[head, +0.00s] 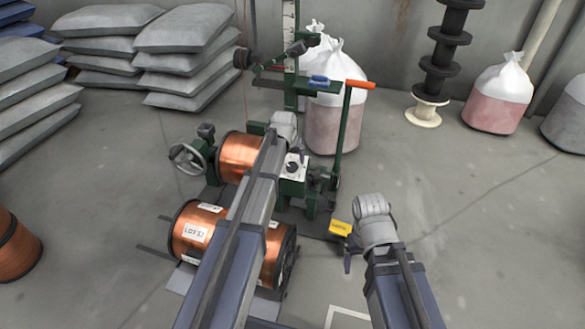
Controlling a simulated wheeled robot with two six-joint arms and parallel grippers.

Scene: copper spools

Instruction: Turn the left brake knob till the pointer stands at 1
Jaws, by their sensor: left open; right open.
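A small pale panel (293,187) on the green machine carries a dark round knob (292,169) with light markings around it. The pointer's reading is too small to tell. My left arm reaches up past the panel's left side. My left gripper (299,158) is open, just above the knob; I cannot tell whether it touches it. Its wrist hides part of the machine behind. My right gripper (348,254) is open, low and right of the panel, and holds nothing that I can make out.
A copper spool (240,156) sits on the machine beside a handwheel (188,158). A larger copper spool (200,226) stands in front, partly behind my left arm. A yellow tag (340,228) is near my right gripper. An orange-handled lever (345,130) rises right of the panel. Floor is clear at right.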

